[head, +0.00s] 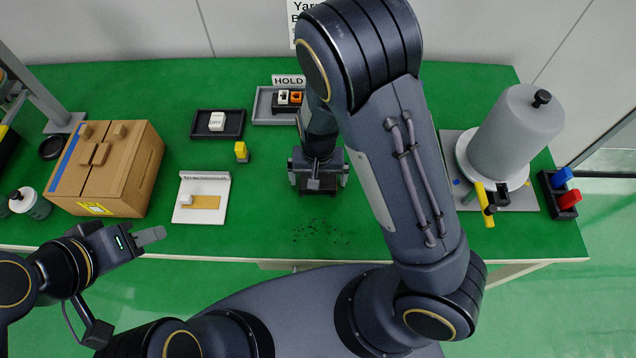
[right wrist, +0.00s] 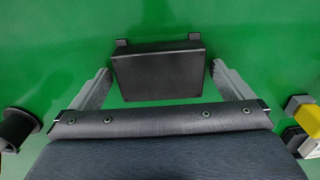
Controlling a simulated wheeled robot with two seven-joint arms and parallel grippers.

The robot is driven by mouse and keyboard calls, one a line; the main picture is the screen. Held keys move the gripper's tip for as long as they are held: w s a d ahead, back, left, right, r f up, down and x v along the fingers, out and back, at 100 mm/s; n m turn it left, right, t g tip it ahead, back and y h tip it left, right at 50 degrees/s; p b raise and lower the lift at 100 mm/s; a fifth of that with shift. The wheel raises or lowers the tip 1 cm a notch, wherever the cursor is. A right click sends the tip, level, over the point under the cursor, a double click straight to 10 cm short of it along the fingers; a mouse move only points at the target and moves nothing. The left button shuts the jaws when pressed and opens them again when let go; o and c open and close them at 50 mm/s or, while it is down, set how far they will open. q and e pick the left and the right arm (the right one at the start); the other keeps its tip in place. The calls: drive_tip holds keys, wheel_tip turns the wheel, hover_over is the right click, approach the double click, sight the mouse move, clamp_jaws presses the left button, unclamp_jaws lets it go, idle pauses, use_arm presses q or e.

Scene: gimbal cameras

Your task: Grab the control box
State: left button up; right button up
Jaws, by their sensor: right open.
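The control box looks to be the dark, flat-topped box (right wrist: 158,76) on the green table in the right wrist view. It has two small tabs at its far edge. My right gripper (right wrist: 160,66) is open, with one finger on each side of the box and green showing between fingers and box. In the head view my right gripper (head: 318,170) points down over the table, and a dark part of the box (head: 318,190) shows under it.
A cardboard box (head: 150,165) and a white board (head: 186,212) stand left. A small yellow object (head: 241,152) is nearer. Behind are a black tray (head: 239,131) and a grey tray (head: 262,104). A grey cylinder (head: 512,135) stands right. Dark crumbs lie in front.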

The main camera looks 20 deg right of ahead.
drive_tip(key=shift+c, duration=0.4)
drive_tip(key=c, duration=0.9)
drive_tip(key=shift+r, duration=0.1)
